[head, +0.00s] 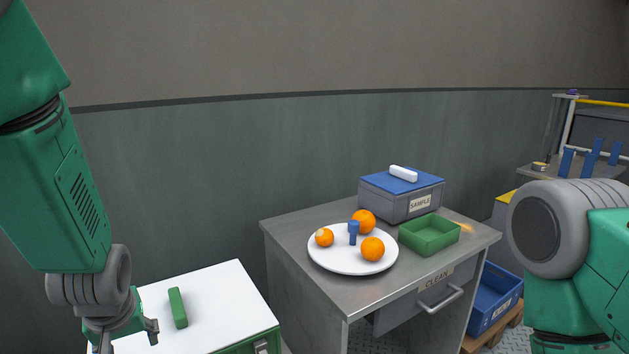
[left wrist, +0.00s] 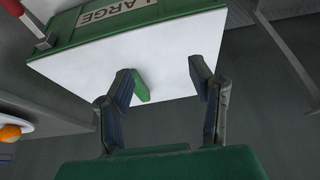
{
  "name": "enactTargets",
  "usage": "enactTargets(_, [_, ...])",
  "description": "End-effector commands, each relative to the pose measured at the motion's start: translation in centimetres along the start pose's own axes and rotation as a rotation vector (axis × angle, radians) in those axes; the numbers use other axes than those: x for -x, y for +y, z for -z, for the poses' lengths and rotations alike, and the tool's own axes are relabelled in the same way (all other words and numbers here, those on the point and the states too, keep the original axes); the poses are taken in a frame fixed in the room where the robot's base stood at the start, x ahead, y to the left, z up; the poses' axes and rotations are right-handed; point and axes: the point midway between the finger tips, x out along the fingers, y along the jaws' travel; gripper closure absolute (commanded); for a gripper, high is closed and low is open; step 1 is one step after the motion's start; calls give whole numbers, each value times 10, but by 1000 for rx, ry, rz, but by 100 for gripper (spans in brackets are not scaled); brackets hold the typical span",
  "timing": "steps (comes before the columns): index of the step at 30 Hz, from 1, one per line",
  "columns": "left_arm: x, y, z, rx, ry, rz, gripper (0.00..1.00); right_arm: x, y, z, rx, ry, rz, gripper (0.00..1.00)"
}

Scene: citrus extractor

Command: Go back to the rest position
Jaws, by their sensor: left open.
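My left gripper (head: 125,338) hangs over the left part of the white-topped cabinet (head: 225,293) at the lower left of the head view. In the left wrist view the left gripper (left wrist: 163,85) has its two fingers apart, with nothing between the tips. A green bar-shaped piece (head: 177,308) lies on the white top, to the right of the gripper. It also shows in the left wrist view (left wrist: 141,90), partly behind a finger. My right arm shows at the right edge of the head view, but its gripper is out of the picture.
A grey table (head: 290,228) holds a white plate (head: 332,262) with oranges (head: 372,248) and a small blue piece (head: 353,233), a green tray (head: 430,246) and a SAMPLE box (head: 373,190). A blue crate (head: 490,312) stands right of it. Space above the tables is clear.

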Motion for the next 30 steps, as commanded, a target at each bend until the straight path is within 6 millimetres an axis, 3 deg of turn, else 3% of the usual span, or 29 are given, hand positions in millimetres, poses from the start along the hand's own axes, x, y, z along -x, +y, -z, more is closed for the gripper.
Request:
enactTargets(5, [-28,-10,-25,-66,-33,15,51,0,0,2,0,4,0,28])
enactTargets(11, [-60,-28,-69,-165,-77,22,51,0,0,2,0,3,0,28])
enactTargets(17, [-98,-54,-139,-309,-153,9,51,0,0,1,0,3,0,28])
enactTargets(21, [-119,-79,-213,-436,-234,-34,51,0,0,1,0,3,0,28])
enactTargets(24, [-123,-93,-259,-508,-280,-79,51,0,0,1,0,3,0,28])
enactTargets(27, [-123,-101,-288,-548,-306,-112,51,0,0,1,0,3,0,28])
enactTargets(30, [-122,-104,-300,-565,-317,-130,51,0,0,1,0,3,0,28])
